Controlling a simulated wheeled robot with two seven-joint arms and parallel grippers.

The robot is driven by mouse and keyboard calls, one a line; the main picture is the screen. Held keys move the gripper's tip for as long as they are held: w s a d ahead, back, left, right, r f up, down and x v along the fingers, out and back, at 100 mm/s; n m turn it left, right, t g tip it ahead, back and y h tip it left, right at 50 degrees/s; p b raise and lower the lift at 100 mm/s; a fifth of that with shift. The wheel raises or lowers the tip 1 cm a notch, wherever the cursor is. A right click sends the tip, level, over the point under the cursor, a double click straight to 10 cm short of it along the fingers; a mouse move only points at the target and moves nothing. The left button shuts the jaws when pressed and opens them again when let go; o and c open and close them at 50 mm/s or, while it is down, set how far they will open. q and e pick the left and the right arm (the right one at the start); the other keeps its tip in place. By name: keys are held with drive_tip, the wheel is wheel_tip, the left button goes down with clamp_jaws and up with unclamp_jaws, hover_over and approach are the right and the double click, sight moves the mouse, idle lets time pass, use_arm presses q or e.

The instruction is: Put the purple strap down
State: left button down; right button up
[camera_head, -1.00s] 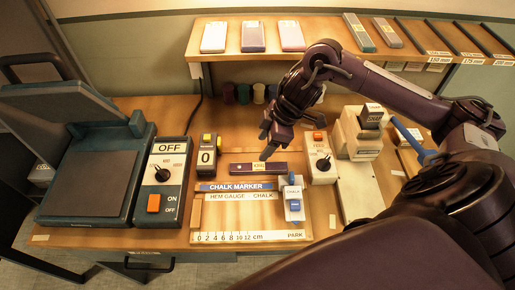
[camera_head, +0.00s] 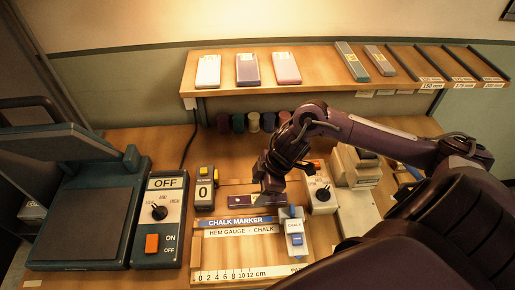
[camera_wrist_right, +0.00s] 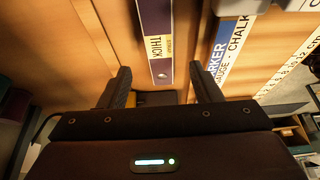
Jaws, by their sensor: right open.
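The purple strap (camera_head: 240,201) is a flat dark purple bar with a pale label, lying on the wooden bench just behind the chalk marker board. In the right wrist view the strap (camera_wrist_right: 154,25) shows its label reading THICK, and its near end lies between the lines of my fingers. My right gripper (camera_head: 269,188) is over the strap's right part and hides some of it. In the right wrist view my right gripper (camera_wrist_right: 160,75) is open, one finger on each side, with a gap between each finger and the strap. My left gripper is not in view.
The chalk marker board (camera_head: 220,247) with its ruler lies in front, with a blue-and-white chalk block (camera_head: 294,235) on it. A counter (camera_head: 204,188) stands left and a white dial box (camera_head: 320,192) right. Thread spools (camera_head: 254,122) and a shelf (camera_head: 310,80) are behind.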

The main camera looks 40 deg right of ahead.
sight(251, 199)
drive_tip(key=x, duration=0.3)
drive_tip(key=shift+w+a+f, duration=0.15)
drive_tip(key=shift+f, duration=0.3)
drive_tip(key=shift+c, duration=0.7)
drive_tip(key=c, duration=1)
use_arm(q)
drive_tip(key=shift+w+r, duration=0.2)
